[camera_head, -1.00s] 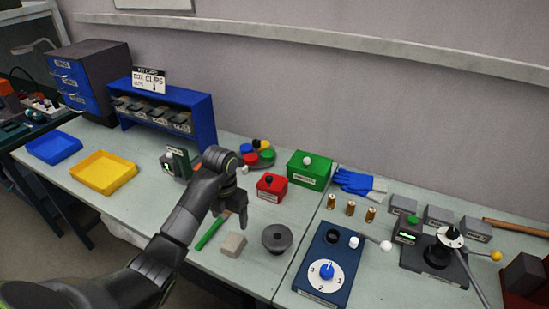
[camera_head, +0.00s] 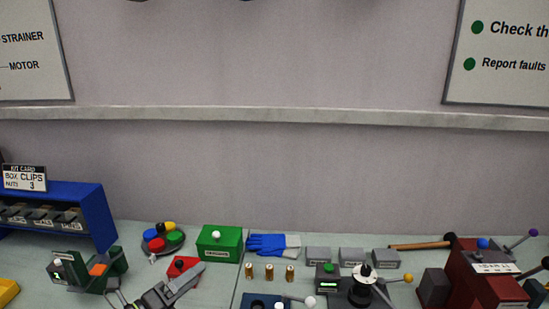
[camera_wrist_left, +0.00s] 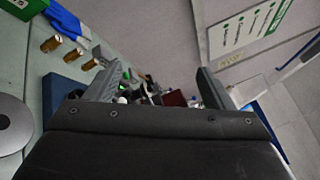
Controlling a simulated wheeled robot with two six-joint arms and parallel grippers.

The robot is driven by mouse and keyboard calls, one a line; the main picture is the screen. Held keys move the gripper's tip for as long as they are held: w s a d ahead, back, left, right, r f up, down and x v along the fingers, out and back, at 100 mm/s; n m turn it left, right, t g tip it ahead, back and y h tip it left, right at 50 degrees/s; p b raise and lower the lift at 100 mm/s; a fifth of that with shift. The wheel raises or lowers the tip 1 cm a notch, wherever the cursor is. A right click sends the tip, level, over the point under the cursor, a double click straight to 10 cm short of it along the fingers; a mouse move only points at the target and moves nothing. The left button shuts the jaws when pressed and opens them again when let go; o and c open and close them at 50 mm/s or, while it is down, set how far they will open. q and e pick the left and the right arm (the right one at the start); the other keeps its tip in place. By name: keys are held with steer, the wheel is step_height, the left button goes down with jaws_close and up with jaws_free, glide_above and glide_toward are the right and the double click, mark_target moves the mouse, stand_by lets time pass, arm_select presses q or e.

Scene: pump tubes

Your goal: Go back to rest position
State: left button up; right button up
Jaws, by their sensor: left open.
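My left gripper (camera_head: 175,288) shows at the bottom of the head view, in front of the small red box (camera_head: 183,266) and partly covering it. In the left wrist view its two fingers (camera_wrist_left: 158,85) stand wide apart with nothing held between them. My right gripper is in neither view.
A green box (camera_head: 219,243), blue gloves (camera_head: 266,244) and several brass cylinders (camera_head: 269,272) are on the bench behind and right of my gripper. A blue rack (camera_head: 97,215) stands at the left. A lever machine (camera_head: 362,288) and red block (camera_head: 466,275) are at the right.

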arm_select(q)
steer(key=s+a+r+n+t+y, duration=0.2)
steer(key=a+n+t+y, duration=0.3)
steer(key=n, duration=0.4)
steer(key=s+a+r+n+t+y, duration=0.2)
steer(key=s+a+n+t+y, duration=0.1)
steer(key=a+n+y, duration=0.5)
steer(key=s+a+f+n+g+y, duration=0.6)
steer(key=s+f+n+g, duration=0.4)
steer(key=f+n, duration=0.25)
steer(key=s+d+f+n+g+h, duration=0.2)
steer(key=s+d+f+g+h, duration=0.15)
steer(key=s, duration=0.45)
steer(key=s+d+f+n+g+h, duration=0.2)
steer(key=s+d+f+g, duration=0.1)
steer(key=s+f+g, duration=0.3)
step_height(320, 180, down, 28)
steer(key=s+a+b, duration=0.1)
steer(key=s+b, duration=0.2)
steer(key=b, duration=0.1)
steer(key=s+d+f+g+b, duration=0.1)
steer(key=s+f+b, duration=0.1)
steer(key=s+f, duration=1.2)
step_height(320, 180, down, 4)
steer(key=shift+s+f+g, duration=0.1)
steer(key=shift+s+g, duration=0.05)
steer(key=shift+g, duration=0.2)
steer(key=shift+d+m+h, duration=0.1)
steer(key=shift+m+h, duration=0.15)
